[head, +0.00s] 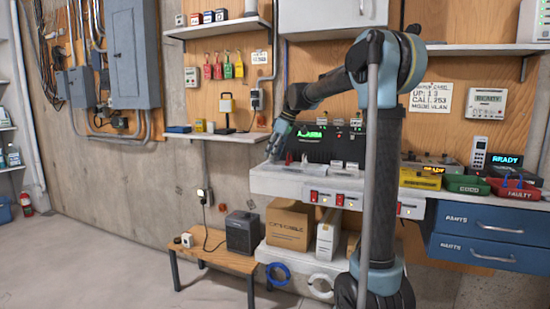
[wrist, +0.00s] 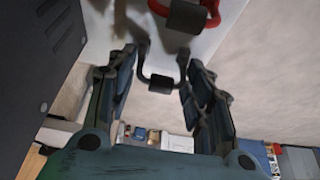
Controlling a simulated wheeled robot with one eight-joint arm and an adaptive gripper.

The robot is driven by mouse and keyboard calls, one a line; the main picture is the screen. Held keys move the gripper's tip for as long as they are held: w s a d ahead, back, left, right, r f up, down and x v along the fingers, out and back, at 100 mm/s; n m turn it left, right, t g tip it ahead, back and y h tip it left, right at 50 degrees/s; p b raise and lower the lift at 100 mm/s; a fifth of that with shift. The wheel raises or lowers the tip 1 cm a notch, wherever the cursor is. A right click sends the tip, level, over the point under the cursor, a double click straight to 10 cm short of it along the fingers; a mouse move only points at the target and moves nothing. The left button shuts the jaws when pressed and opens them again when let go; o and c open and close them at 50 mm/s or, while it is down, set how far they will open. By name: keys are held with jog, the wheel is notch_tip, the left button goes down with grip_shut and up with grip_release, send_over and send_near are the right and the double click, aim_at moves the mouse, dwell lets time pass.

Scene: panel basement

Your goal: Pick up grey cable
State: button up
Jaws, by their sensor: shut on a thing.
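The grey cable (wrist: 160,82), a short dark U-shaped piece with a thick grey middle, spans the space between the fingers of my gripper (wrist: 162,60) in the wrist view. Its two ends meet the inner sides of the fingertips, and my gripper is shut on it. In the head view my gripper (head: 273,152) is low over the left end of the pale bench (head: 330,187). The cable cannot be made out there. Whether it still touches the bench is unclear.
A red cable (wrist: 212,12) with a dark middle lies just beyond my fingertips. A dark unit with a green display (head: 320,135) stands behind. A low wooden bench (head: 215,257) is below left.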

notch_tip(320, 180, up, 10)
jog(key=shift+f, duration=0.15)
dwell(0.3)
dwell(0.4)
